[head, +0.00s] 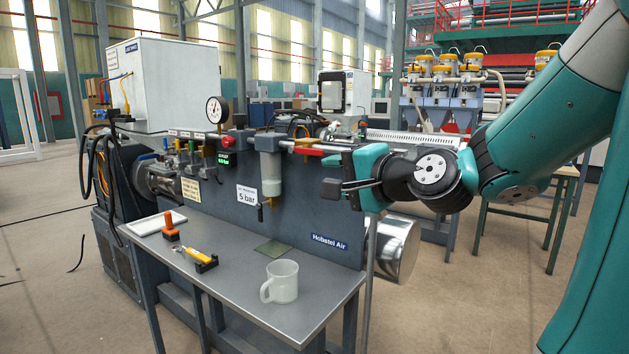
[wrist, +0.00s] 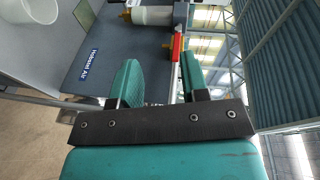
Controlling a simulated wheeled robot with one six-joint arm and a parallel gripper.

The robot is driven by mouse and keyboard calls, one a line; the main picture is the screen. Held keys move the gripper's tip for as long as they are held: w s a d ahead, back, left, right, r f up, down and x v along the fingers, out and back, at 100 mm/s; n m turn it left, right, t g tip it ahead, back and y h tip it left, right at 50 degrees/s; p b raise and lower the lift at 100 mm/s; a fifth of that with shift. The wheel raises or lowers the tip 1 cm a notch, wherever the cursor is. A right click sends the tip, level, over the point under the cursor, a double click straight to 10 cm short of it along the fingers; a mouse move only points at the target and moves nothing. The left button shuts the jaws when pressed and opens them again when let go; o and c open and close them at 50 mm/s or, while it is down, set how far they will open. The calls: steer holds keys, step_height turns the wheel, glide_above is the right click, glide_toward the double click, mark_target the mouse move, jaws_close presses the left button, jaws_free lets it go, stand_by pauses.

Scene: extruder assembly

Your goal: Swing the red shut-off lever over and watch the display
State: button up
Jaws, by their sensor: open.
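The red shut-off lever (head: 308,151) lies roughly level along the top right of the grey panel. It also shows in the wrist view (wrist: 176,47), ahead of my finger on the right. My gripper (head: 345,172) is open and empty, just right of and below the lever in the head view. In the wrist view my gripper (wrist: 158,78) has its two teal fingers apart, with nothing between them. The display (head: 226,158) is a small black box with green digits, left of the filter bowl; its digits are too small to read surely.
A round gauge (head: 217,110) stands above the panel. The filter bowl (head: 271,173) hangs left of the lever. A white mug (head: 282,282), an orange-handled tool (head: 171,225) and a yellow-handled tool (head: 194,255) are on the bench (head: 235,290). Open floor lies to the right.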

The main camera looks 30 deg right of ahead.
mark_target(316, 153)
steer(key=d+r+m+t+h, duration=0.1)
steer(key=d+m+t+h, duration=0.1)
steer(key=d+m+h, duration=0.3)
steer(key=shift+n+y, duration=0.6)
steer(key=shift+y, duration=0.3)
steer(key=w+p, duration=0.2)
steer(key=w, duration=0.3)
steer(key=w+p, duration=0.1)
steer(key=w, duration=0.5)
steer(key=w+d+p, duration=0.1)
steer(key=w+p, duration=0.1)
steer(key=w, duration=0.3)
steer(key=shift+w+d+f+p, duration=0.1)
steer(key=shift+w+p, duration=0.25)
steer(key=shift+w, duration=0.05)
jaws_close()
